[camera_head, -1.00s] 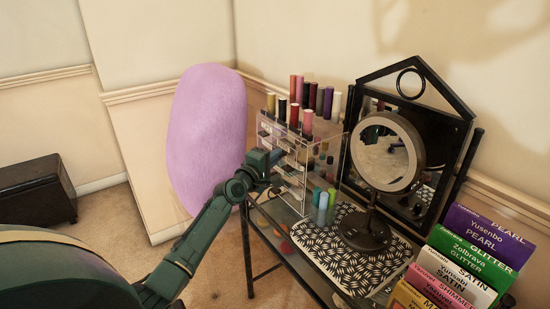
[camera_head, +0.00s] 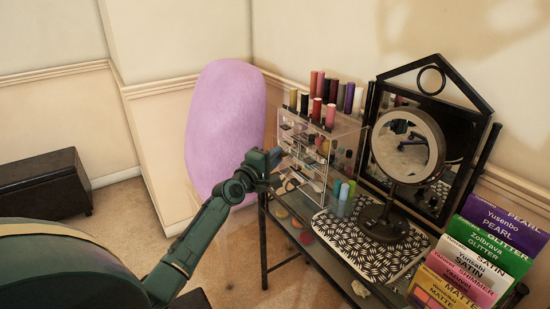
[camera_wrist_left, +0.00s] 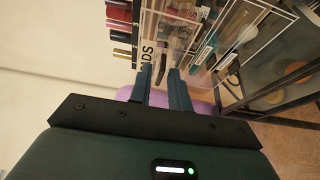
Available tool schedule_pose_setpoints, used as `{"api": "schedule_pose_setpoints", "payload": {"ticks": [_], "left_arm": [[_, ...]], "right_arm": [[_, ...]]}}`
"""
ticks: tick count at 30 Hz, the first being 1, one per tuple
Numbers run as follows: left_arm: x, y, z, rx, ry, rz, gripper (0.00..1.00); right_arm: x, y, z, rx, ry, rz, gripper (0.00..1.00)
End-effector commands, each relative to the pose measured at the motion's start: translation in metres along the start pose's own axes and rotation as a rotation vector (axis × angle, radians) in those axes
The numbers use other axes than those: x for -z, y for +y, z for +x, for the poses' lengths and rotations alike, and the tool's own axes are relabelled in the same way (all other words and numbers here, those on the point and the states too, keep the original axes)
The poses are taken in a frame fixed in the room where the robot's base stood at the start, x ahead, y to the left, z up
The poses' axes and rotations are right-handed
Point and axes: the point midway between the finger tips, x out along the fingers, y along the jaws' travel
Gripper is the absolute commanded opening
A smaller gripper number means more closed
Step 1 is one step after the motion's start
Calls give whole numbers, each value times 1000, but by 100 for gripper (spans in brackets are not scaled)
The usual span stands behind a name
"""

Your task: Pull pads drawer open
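The clear acrylic drawer organizer (camera_head: 312,172) stands at the left end of the dressing table, with drawers facing left. My left gripper (camera_head: 276,158) is in front of its drawer side. In the left wrist view the two fingers (camera_wrist_left: 160,72) are apart, with a gap between them. A small dark piece (camera_wrist_left: 162,66) shows near the gap; I cannot tell whether it is a handle or whether the fingers touch it. Part of a label ending in "NDS" (camera_wrist_left: 147,54) shows on the organizer. The pads drawer cannot be made out clearly. My right gripper is not in view.
Several lipstick tubes (camera_head: 332,90) stand on top of the organizer. A round mirror (camera_head: 408,143), patterned mat (camera_head: 350,240) and palette boxes (camera_head: 478,246) are on the table (camera_head: 310,258). A pink pouf (camera_head: 226,120) stands behind my left arm.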

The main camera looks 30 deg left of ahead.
Motion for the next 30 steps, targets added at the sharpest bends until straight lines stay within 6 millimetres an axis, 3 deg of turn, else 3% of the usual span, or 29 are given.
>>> {"api": "schedule_pose_setpoints", "payload": {"ticks": [3, 14, 30], "left_arm": [[0, 0, 0, 0, 0, 0, 28], [0, -1, -9, 1, -1, -2, 28], [-1, -2, -112, 3, -1, 0, 28]], "right_arm": [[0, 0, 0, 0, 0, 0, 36], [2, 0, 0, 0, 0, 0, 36], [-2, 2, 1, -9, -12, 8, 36]]}}
